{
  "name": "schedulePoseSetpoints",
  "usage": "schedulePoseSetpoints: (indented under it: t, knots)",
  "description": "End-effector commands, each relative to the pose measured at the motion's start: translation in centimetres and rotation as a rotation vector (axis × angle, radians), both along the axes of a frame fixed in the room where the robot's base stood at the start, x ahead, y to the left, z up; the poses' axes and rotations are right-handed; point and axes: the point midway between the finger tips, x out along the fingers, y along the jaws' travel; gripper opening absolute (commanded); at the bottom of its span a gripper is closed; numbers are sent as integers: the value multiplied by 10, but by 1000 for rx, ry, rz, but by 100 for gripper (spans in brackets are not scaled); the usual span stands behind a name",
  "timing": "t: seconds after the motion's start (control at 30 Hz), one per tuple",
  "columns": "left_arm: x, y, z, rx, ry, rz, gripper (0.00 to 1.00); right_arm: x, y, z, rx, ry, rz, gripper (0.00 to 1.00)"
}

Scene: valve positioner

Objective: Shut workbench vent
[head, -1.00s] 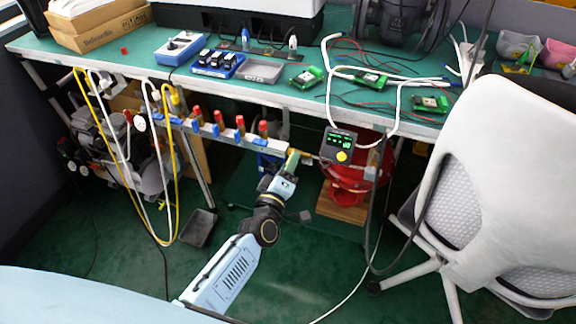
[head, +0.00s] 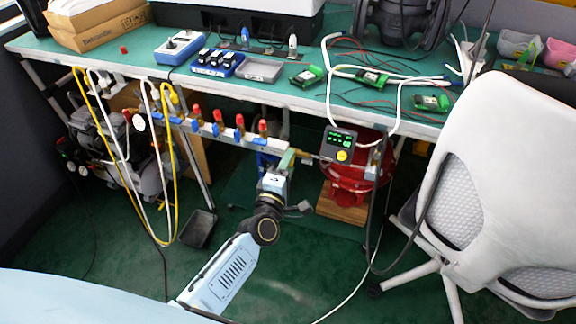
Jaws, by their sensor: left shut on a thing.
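The air manifold (head: 228,134) is a silver bar under the front edge of the workbench, with several red-topped brass fittings and blue levers along it. My left gripper (head: 287,160) is at the manifold's right end, reached from below. Its jaws are shut on a small part there, apparently the vent handle, which the fingers mostly hide. The exact angle of the handle cannot be made out. A brass fitting (head: 303,154) shows just right of the fingers. My right gripper is not in view.
The green workbench (head: 190,82) overhangs the manifold. A display box (head: 339,145) and a red valve body (head: 350,179) stand close right of my gripper. Yellow and white hoses hang at left. A white chair (head: 495,170) fills the right; green floor is open below.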

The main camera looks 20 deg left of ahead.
Motion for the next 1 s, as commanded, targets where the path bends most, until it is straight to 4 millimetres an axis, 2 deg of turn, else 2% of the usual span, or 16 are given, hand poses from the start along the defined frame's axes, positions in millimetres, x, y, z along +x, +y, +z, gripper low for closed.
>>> schedulePoseSetpoints:
  t: [0.27,0.3,0.43,0.77,0.87,1.0]
  knots:
    - [0,0,0,-5,1,0,23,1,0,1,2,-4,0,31]
    - [0,0,0,-5,1,0,49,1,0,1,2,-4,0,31]
    - [0,0,0,-4,1,0,66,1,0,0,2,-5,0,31]
    - [-2,0,0,-2,1,0,67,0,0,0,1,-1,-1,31]
    - [-12,0,0,-1,3,0,67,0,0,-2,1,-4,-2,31]
    - [-38,1,0,-1,4,-1,67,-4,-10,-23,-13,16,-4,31]
